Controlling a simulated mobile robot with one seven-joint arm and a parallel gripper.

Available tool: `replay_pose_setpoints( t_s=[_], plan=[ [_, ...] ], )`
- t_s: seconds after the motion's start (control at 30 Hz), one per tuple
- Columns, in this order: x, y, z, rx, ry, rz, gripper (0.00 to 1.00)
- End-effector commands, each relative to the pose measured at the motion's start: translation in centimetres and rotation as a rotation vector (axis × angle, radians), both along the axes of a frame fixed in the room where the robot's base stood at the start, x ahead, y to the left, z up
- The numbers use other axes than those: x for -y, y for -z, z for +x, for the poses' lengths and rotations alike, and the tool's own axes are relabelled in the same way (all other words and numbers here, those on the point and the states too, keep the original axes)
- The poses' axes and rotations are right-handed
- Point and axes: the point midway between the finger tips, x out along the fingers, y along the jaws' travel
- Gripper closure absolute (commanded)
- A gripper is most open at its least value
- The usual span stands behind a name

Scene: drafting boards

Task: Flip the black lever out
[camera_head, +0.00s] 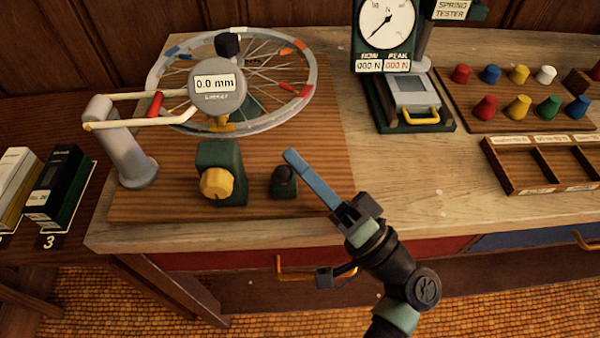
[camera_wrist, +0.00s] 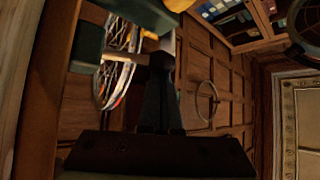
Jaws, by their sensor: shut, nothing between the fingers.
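The black lever (camera_head: 284,180) is a short dark stub with a rounded end on a small green base, on the wooden board right of the yellow knob (camera_head: 216,183). In the wrist view a grey shaft with a dark end (camera_wrist: 162,60), apparently the lever, stands out from a green block, close beyond my fingertips. My gripper (camera_head: 291,156) is shut and empty, its long blue fingers pointing up and left. Their tips are just right of and above the lever in the head view. They also show in the wrist view (camera_wrist: 162,88). I cannot tell whether they touch the lever.
A spoked wheel (camera_head: 172,119) and a gauge reading 0.0 mm (camera_head: 217,84) stand behind the knobs. A grey post (camera_head: 127,150) is at left. A spring tester (camera_head: 385,30), coloured pegs and a compartment tray (camera_head: 510,178) stand right. The tabletop between is clear.

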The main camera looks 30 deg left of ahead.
Motion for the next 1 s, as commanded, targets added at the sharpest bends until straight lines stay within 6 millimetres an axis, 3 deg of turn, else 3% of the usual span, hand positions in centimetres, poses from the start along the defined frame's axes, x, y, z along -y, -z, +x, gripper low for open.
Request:
replay_pose_setpoints(
  t_s=[0.77,1.0],
  plan=[
    [0.2,0.1,-0.4,0.046,-0.003,0.029,1.00],
    [0.1,1.1,-0.1,0.046,-0.003,0.028,1.00]
  ],
)
